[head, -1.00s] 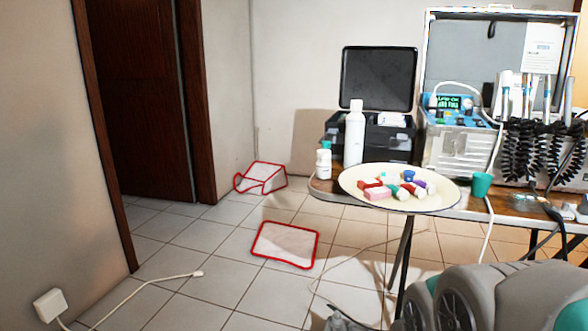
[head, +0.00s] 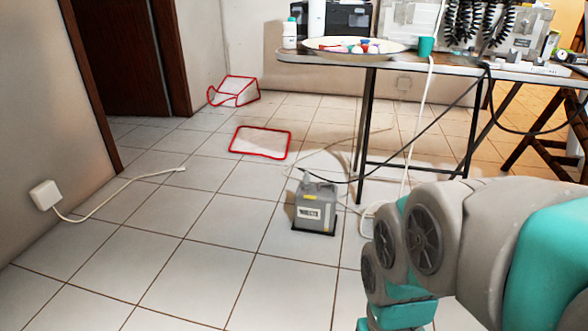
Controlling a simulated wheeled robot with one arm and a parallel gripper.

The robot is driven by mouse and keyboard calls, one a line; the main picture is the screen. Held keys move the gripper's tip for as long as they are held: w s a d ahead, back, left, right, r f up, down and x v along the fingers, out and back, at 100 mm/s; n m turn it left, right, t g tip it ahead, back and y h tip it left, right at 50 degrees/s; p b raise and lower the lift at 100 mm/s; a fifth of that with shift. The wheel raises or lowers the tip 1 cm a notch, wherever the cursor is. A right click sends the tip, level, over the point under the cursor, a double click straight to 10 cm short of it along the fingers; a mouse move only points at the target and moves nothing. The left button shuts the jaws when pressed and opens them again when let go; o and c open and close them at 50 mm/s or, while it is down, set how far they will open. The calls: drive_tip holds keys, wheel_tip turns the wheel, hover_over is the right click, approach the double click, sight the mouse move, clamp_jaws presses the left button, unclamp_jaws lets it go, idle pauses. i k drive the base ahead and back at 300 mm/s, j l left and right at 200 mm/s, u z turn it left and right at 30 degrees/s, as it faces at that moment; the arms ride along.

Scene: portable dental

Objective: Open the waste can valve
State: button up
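A grey waste can (head: 315,206) stands upright on the tiled floor near the front legs of the table. It has a white label with dark lettering on its front. Its top (head: 308,180) carries a small raised fitting that may be the valve; it is too small to tell whether it is open or shut. My arm, grey and teal, fills the lower right and is apart from the can. My gripper is not in view.
A table (head: 320,60) with a plate (head: 338,52), a green cup (head: 426,46) and dental equipment stands behind the can. Cables (head: 345,150) lie around it. Red-edged items (head: 262,143) are on the floor. A plug cord (head: 120,185) lies left. Front-left floor is clear.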

sight(303, 195)
drive_tip(key=i+j, duration=0.1)
drive_tip(key=i, duration=0.6)
drive_tip(key=i+j+z, duration=0.1)
drive_tip(key=i, duration=0.6)
drive_tip(key=l+u, duration=0.5)
drive_tip(key=j+z, duration=0.65)
drive_tip(key=j, duration=0.15)
drive_tip(key=j+z, duration=0.35)
drive_tip(key=k+l, duration=0.1)
